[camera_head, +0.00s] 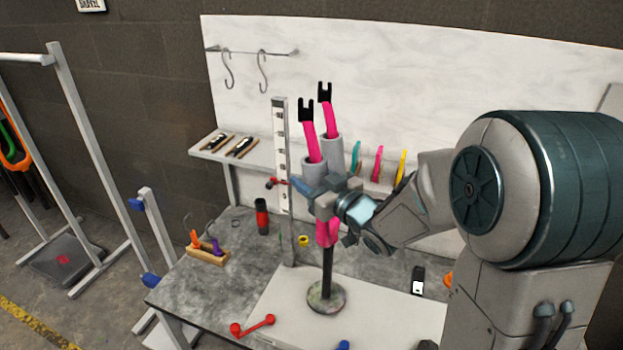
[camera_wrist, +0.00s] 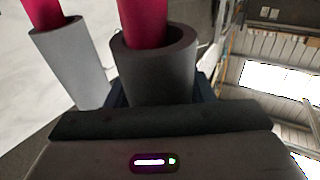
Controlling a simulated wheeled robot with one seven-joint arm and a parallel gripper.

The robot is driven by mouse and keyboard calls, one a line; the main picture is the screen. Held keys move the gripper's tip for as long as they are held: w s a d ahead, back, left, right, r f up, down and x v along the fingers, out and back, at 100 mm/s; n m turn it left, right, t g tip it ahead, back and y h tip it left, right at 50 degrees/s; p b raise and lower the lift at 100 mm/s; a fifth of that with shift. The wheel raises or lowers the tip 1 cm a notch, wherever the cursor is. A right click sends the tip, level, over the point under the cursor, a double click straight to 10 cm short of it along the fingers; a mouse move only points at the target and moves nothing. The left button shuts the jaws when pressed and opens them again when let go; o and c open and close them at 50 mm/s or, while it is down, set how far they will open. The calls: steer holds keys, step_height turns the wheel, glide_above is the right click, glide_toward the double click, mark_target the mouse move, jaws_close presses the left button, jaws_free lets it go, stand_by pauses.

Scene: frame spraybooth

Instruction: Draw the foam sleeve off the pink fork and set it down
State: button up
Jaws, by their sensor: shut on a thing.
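The pink fork stands upright on a black post with a round base (camera_head: 326,299); its pink lower body (camera_head: 327,234) shows under my gripper. Its two pink legs (camera_head: 309,140) point up and end in black forked tips. Each leg has a grey foam sleeve around it. The held sleeve's lower end is hidden.
A white ruled upright (camera_head: 281,150) stands just left of the fork. A shelf behind holds pliers (camera_head: 242,147) and coloured tools. On the bench are a red-black bottle (camera_head: 262,216), a wooden block (camera_head: 208,254), a red handle (camera_head: 253,325) and a black device (camera_head: 417,281).

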mark_target(303, 124)
steer(key=shift+w+a+r+p, duration=0.15)
steer(key=shift+r+p, duration=0.35)
steer(key=shift+r, duration=0.5)
steer(key=shift+s+a+r+p, duration=0.15)
steer(key=shift+r+p, duration=0.3)
steer(key=shift+r, duration=0.55)
steer(key=shift+w+a+r, duration=0.1)
steer(key=shift+w+a+r+p, duration=0.1)
steer(key=shift+a+r+p, duration=0.2)
steer(key=shift+r+p, duration=0.5)
steer(key=shift+w+a+r+p, duration=0.1)
steer(key=shift+a+r+p, duration=0.2)
steer(key=shift+r, duration=0.9)
steer(key=shift+r, duration=0.15)
steer(key=shift+a+r+p, duration=0.25)
steer(key=shift+r+p, duration=0.55)
steer(key=shift+r, duration=0.35)
steer(key=shift+w+r+p, duration=0.1)
steer(key=shift+r+p, duration=0.35)
steer(key=shift+r, duration=0.15)
steer(key=shift+d+r, duration=0.1)
steer(key=shift+r+p, duration=0.35)
steer(key=shift+w+r+p, duration=0.15)
steer(key=shift+r+p, duration=1.05)
steer(key=shift+r, duration=0.7)
